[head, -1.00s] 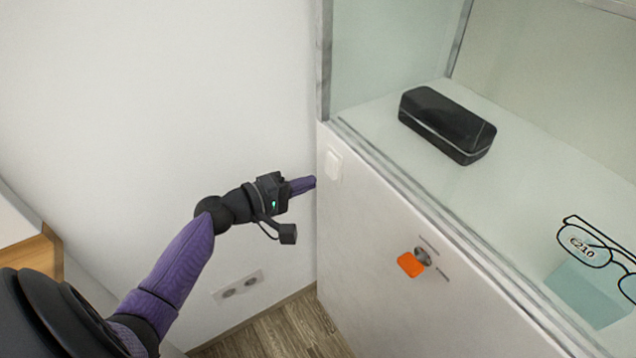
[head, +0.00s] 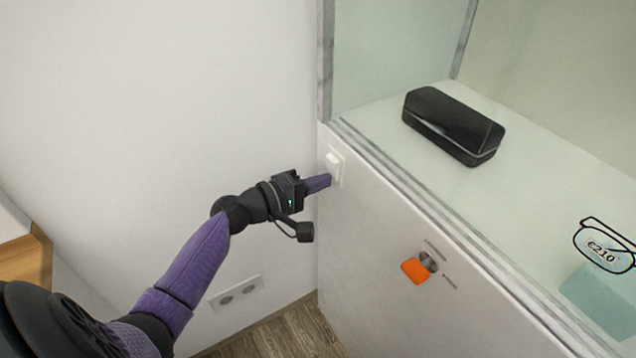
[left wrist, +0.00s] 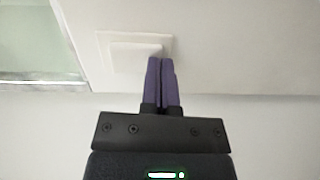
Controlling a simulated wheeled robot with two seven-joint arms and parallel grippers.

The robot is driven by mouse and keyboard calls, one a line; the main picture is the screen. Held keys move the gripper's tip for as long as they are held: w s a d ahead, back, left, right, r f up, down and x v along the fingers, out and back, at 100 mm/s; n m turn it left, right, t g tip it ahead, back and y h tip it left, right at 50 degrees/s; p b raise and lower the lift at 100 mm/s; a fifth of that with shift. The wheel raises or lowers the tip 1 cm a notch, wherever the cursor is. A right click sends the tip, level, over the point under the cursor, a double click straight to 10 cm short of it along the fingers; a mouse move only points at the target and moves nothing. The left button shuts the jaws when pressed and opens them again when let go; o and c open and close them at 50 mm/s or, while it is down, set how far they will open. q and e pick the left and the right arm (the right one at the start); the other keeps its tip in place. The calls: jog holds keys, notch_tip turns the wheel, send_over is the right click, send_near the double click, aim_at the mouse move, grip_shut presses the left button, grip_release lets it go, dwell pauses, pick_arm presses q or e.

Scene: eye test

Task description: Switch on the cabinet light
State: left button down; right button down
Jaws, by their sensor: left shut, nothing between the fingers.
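The white light switch (head: 334,163) is on the front panel of the cabinet (head: 380,235), near its upper left corner under the glass. My left gripper (head: 328,180) is shut and empty, with its purple fingertips at the lower edge of the switch. The left wrist view shows the switch (left wrist: 132,52) as a raised rocker in a square frame, with the shut fingers (left wrist: 159,62) over its right part. I cannot tell whether the fingertips touch it. No lit lamp shows in the cabinet. My right gripper is not in view.
A key lock with an orange tag (head: 415,270) sits lower on the panel. A black glasses case (head: 453,125) and glasses with a price label (head: 604,248) lie behind the glass. A wall socket (head: 237,291) is at lower left.

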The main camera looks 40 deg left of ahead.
pick_arm(q)
jog(key=p+v, duration=0.2)
jog(key=v, duration=0.7)
jog(key=shift+s, duration=0.45)
jog(key=shift+a+r, duration=0.1)
